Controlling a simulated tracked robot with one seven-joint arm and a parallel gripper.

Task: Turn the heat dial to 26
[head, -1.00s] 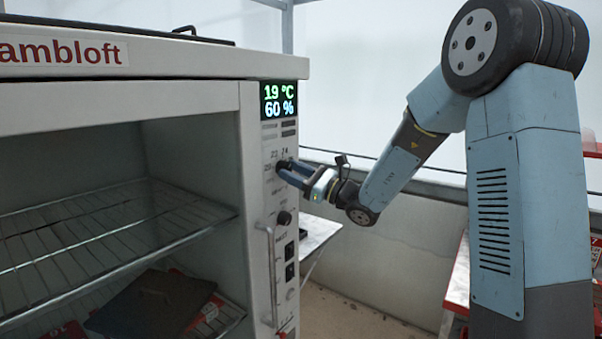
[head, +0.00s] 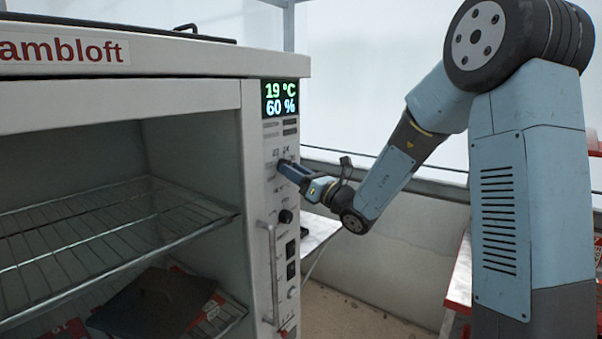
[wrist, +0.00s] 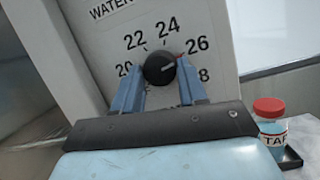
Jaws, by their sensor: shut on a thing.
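The heat dial (wrist: 158,69) is a round black knob on the cabinet's white control panel, with numbers from 20 to 28 around it in the wrist view. Its white pointer line points right and slightly up, close to the 26; I cannot tell if it is exactly on the mark. My gripper (wrist: 158,80) has its blue fingers on either side of the knob, shut on it. In the head view my gripper (head: 282,166) reaches the panel from the right and hides the dial. The display (head: 281,98) reads 19 °C and 60 %.
A second black knob (head: 285,216), switches and a vertical handle (head: 271,275) are lower on the panel. The open cabinet has wire shelves (head: 100,220). A red-lidded jar (wrist: 269,122) stands to the right in the wrist view.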

